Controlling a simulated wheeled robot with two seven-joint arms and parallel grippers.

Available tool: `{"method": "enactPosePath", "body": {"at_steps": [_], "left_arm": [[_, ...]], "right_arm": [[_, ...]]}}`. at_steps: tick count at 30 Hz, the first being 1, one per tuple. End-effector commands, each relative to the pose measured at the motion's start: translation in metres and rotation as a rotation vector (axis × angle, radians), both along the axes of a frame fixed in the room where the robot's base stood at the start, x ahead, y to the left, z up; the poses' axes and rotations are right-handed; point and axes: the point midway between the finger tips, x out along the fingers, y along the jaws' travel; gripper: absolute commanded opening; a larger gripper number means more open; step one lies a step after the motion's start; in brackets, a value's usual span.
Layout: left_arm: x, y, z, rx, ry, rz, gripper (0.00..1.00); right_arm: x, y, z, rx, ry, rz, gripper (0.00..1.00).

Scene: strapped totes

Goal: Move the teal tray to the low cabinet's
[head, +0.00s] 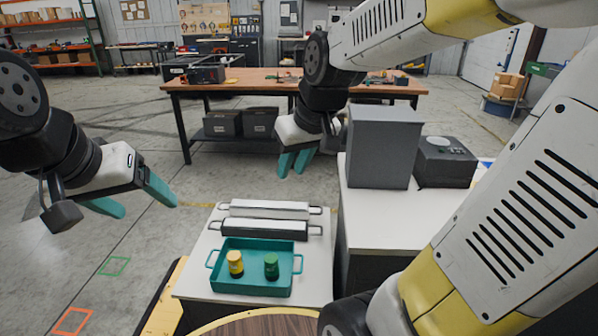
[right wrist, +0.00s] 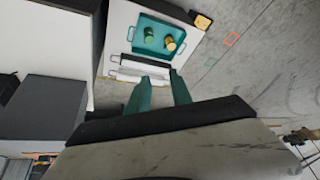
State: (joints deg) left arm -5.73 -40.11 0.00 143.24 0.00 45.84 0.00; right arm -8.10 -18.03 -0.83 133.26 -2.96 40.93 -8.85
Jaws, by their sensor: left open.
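The teal tray (head: 250,289) has a handle at each end and sits on the white top of the low cabinet (head: 195,285). A yellow jar (head: 235,263) and a green jar (head: 271,266) stand in it. The tray also shows in the right wrist view (right wrist: 140,50). My left gripper (head: 148,208) is open and empty, in the air to the left of the cabinet. My right gripper (head: 292,174) is in the air beyond the cabinet's far side, its fingers pointing down with a gap between them and nothing held. Neither gripper touches the tray.
A white bar-like object (head: 265,209) and a black one (head: 265,230), both with end handles, lie behind the tray. A taller white-topped cabinet (head: 365,217) on the right carries a grey box (head: 382,150) and a dark device (head: 446,163). A wooden workbench (head: 240,82) stands further back.

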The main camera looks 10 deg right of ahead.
Motion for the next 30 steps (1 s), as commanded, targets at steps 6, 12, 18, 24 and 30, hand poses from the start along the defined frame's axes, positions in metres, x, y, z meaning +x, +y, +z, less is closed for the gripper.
{"method": "enactPosePath", "body": {"at_steps": [6, 12, 18, 24, 30], "left_arm": [[0.000, 0.000, 0.000, 0.000, 0.000, 0.000, 0.73], [0.000, 0.000, 0.000, 0.000, 0.000, 0.000, 0.73], [0.000, 0.000, 0.000, 0.000, 0.000, 0.000, 0.73], [0.000, 0.000, 0.000, 0.000, 0.000, 0.000, 0.73], [0.000, 0.000, 0.000, 0.000, 0.000, 0.000, 0.73]], "right_arm": [[-0.069, -0.012, 0.022, 0.090, -0.063, -0.143, 0.26], [-0.094, -0.015, 0.023, 0.125, -0.081, -0.197, 0.26], [-0.095, -0.015, 0.023, 0.129, -0.082, -0.202, 0.26], [-0.095, -0.015, 0.023, 0.129, -0.082, -0.201, 0.26], [-0.095, -0.015, 0.024, 0.128, -0.082, -0.200, 0.26]]}}
